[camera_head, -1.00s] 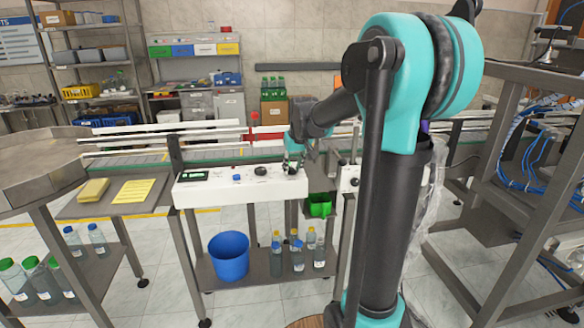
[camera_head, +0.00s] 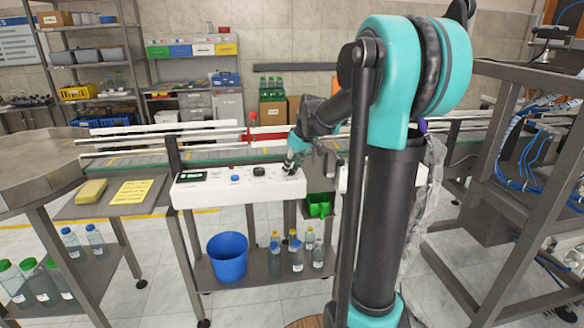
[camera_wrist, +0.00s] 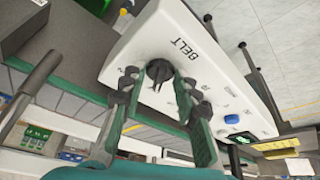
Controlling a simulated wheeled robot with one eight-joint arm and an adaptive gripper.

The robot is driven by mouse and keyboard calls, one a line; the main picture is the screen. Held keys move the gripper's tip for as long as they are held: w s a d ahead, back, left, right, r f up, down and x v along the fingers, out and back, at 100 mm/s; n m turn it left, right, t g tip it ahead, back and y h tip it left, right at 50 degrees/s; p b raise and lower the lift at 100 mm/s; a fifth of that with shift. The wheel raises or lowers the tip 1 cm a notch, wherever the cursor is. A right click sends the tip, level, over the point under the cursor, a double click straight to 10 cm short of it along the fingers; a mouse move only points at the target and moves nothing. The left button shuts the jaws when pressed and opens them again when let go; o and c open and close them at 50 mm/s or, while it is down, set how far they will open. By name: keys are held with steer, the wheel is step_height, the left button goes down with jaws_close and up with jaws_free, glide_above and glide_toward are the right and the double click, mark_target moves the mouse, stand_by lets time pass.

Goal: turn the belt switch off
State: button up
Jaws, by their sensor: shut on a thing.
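The belt switch (camera_wrist: 158,69) is a black round knob beside the printed word BELT on a white control panel (camera_wrist: 150,45). In the wrist view my gripper (camera_wrist: 161,82) has one finger on each side of it and is shut on it. In the head view my gripper (camera_head: 290,168) is at the right part of the panel (camera_head: 230,193), and its fingers hide the switch there. A blue button (camera_head: 236,178), another black knob (camera_head: 259,170) and a small display (camera_head: 192,175) lie left of my gripper.
The conveyor (camera_head: 225,155) runs behind the panel. Below, a blue bucket (camera_head: 228,257) and several bottles (camera_head: 297,257) stand on a shelf. A green bin (camera_head: 318,205) hangs right of the panel. A metal frame with blue cables (camera_head: 530,155) stands at the right.

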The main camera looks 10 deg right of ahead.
steer(key=o, duration=1.1)
steer(key=shift+o, duration=0.2)
steer(key=v, duration=1.2)
